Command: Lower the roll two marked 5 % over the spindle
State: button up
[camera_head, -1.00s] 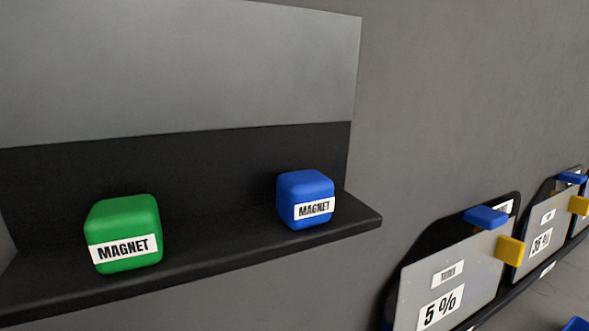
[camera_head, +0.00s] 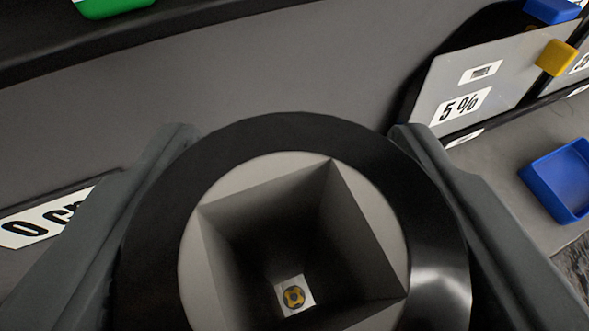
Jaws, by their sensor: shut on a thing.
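My gripper (camera_head: 292,135) is shut on a black roll (camera_head: 432,230), one grey finger on each side of it. I look down into the roll's pale core, which has a square bore. At the bottom of the bore a small pale square (camera_head: 306,281) with a yellow and dark round mark shows, below and slightly left of the bore's middle. I cannot tell whether it is the top of the spindle. The rest of the spindle is hidden, and the roll's own marking is not in view.
A grey panel marked 5 % (camera_head: 440,90) stands at upper right with a blue block (camera_head: 552,10) and a yellow block (camera_head: 556,58). A blue tray (camera_head: 565,180) lies at right. A white label (camera_head: 45,222) is at left. A green block (camera_head: 112,5) is at the top.

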aim_at(294, 275)
jog(key=shift+f, duration=8)
jog(key=o, duration=1.7)
jog(key=v, duration=1.7)
jog(key=s+f+t, duration=0.1)
jog(key=s+f, duration=0.1)
jog(key=s, duration=0.6)
jog(key=s+d+f+t, duration=0.1)
jog(key=s+f, duration=0.2)
jog(key=s, duration=0.4)
jog(key=s+f+t+y, duration=0.1)
jog(key=s+f+t, duration=0.1)
jog(key=s, duration=0.6)
jog(key=shift+s+d+f+n, duration=0.15)
jog(key=shift+s+f+n, duration=0.2)
jog(key=shift+f, duration=0.35)
